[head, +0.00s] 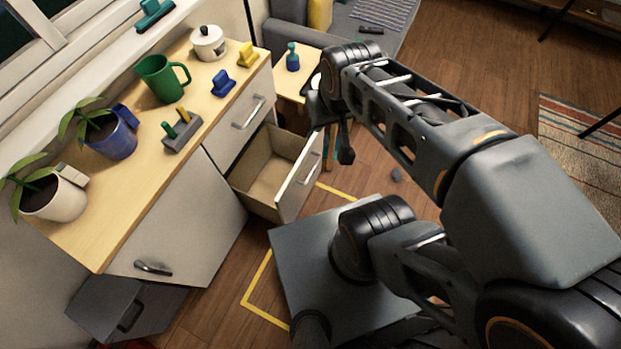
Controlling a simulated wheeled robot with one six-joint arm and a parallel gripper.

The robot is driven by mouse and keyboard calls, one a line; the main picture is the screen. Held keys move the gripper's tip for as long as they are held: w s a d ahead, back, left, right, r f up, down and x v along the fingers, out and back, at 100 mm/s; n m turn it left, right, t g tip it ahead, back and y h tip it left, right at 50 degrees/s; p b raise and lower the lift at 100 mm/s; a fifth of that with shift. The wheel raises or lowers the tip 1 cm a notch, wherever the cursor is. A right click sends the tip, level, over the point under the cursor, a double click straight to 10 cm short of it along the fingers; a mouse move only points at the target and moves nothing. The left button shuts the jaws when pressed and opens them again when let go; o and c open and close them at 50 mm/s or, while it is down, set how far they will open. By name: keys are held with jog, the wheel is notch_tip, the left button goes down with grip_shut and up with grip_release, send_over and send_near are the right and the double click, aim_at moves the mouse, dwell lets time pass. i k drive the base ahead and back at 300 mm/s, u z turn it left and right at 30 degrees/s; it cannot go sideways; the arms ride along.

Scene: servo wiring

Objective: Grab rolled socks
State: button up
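A small grey lump (396,175) lies on the wooden floor, to the right of the open drawer. It may be the rolled socks, but it is too small to tell. My gripper (335,142) is at the far end of my arm, above the floor near the open drawer's right side. It is left of the grey lump and apart from it in the picture. Its fingers are dark and partly hidden by the wrist, so I cannot tell whether they are open or shut.
The open drawer (264,180) looks empty and sticks out from the cabinet. On the countertop (125,203) stand a green mug (161,79), a white pot (208,43) and plants (57,197). A small side table (289,85) holds a spray bottle (292,58).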

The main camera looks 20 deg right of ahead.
aim_at(397, 173)
jog(key=z, duration=3.05)
jog(key=i, duration=1.6)
jog(key=u, duration=4.2)
jog(key=i, duration=0.2)
jog(key=z, duration=0.2)
